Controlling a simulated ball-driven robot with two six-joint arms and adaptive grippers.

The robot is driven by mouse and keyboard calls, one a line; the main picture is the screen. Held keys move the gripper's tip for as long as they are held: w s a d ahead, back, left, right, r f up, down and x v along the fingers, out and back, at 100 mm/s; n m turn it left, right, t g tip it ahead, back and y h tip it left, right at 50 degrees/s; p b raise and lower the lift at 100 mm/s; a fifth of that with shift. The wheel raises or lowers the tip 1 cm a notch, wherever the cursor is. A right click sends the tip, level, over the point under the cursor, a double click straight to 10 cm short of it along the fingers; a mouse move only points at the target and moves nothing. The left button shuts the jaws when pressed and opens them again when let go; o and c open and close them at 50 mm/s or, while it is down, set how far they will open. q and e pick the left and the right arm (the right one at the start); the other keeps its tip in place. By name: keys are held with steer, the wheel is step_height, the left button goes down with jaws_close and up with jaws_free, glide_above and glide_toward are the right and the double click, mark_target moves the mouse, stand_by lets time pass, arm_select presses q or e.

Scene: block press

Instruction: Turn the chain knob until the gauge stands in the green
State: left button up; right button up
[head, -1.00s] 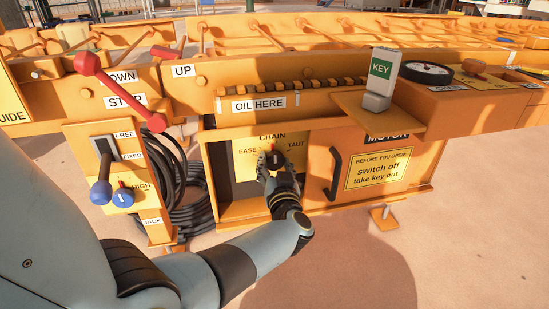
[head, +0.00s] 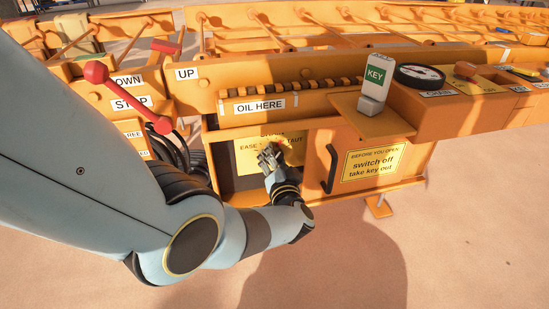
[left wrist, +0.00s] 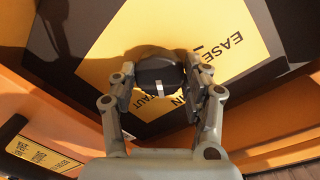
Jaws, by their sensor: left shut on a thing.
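The chain knob (left wrist: 160,75) is a dark round knob with a pale mark, on a yellow plate (left wrist: 130,35) lettered EASE and TAUT. My left gripper (left wrist: 161,92) has a finger on each side of the knob and is shut on it. In the head view the left gripper (head: 269,158) covers most of the knob inside the open recess. The gauge (head: 419,76) is a round white dial with a black rim on top of the orange housing at the right. Its needle and coloured zones are too small to read. My right gripper is not in view.
A panel with a black handle (head: 332,168) and a yellow notice (head: 374,161) stands right of the recess. The KEY block (head: 374,85) stands on a ledge above. A red lever (head: 128,97) is at the left, close to my arm. Open ground lies in front.

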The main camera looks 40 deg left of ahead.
arm_select(q)
steer(key=shift+d+f, duration=0.1)
stand_by(0.3)
steer(key=o, duration=1.2)
steer(key=shift+c, duration=0.2)
steer(key=shift+s, duration=0.1)
steer(key=v, duration=0.7)
steer(key=shift+s+d, duration=0.1)
steer(key=shift+d, duration=0.05)
